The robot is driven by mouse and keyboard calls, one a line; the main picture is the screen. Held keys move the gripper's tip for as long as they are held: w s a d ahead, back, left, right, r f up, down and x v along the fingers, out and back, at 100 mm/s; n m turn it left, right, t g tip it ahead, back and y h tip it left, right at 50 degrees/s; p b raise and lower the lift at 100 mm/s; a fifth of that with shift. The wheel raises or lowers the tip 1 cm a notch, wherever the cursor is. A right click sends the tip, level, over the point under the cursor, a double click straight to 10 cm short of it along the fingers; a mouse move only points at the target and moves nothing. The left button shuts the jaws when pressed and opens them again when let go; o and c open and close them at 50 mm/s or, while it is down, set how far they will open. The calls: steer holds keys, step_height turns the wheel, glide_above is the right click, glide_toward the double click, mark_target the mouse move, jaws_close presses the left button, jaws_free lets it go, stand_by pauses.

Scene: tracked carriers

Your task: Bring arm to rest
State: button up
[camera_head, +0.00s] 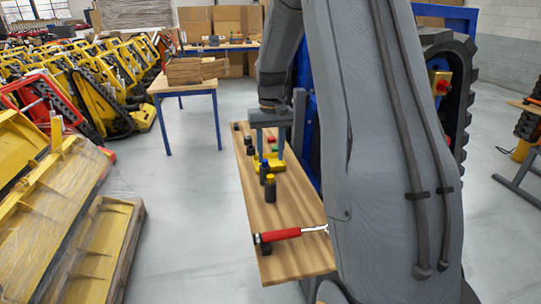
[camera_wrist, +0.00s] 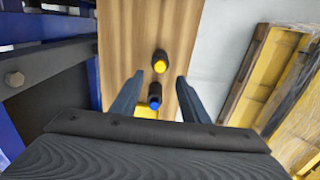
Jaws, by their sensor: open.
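My gripper (camera_head: 269,152) hangs over the narrow wooden bench top (camera_head: 290,225), fingers pointing down, open with nothing between the fingertips that I can make out. It also shows in the wrist view (camera_wrist: 160,80), with a dark yellow-topped cylinder (camera_wrist: 160,62) and a blue-topped one (camera_wrist: 154,102) below, in line with the gap. In the head view the yellow-topped cylinder (camera_head: 270,190) and the blue-topped one (camera_head: 264,171) stand in front of the gripper. A yellow piece (camera_head: 283,166) lies on the wood near the fingers. My arm hides part of the bench.
A red-handled tool (camera_head: 281,235) lies near the bench's front end. Small dark pieces stand at its far end. A dark-tracked carrier (camera_head: 452,85) stands to the right. Yellow machines (camera_head: 105,85) and a wrapped pallet (camera_head: 100,240) are at left. Floor between is clear.

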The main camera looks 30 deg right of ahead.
steer(key=s+a+f+n, duration=0.1)
steer(key=s+a, duration=0.7)
steer(key=s, duration=0.3)
steer(key=s+a+f+n+t, duration=0.1)
steer(key=s+a+n, duration=0.1)
steer(key=s+a, duration=0.7)
steer(key=s, duration=0.2)
steer(key=shift+s+a, duration=0.15)
steer(key=shift+s, duration=0.25)
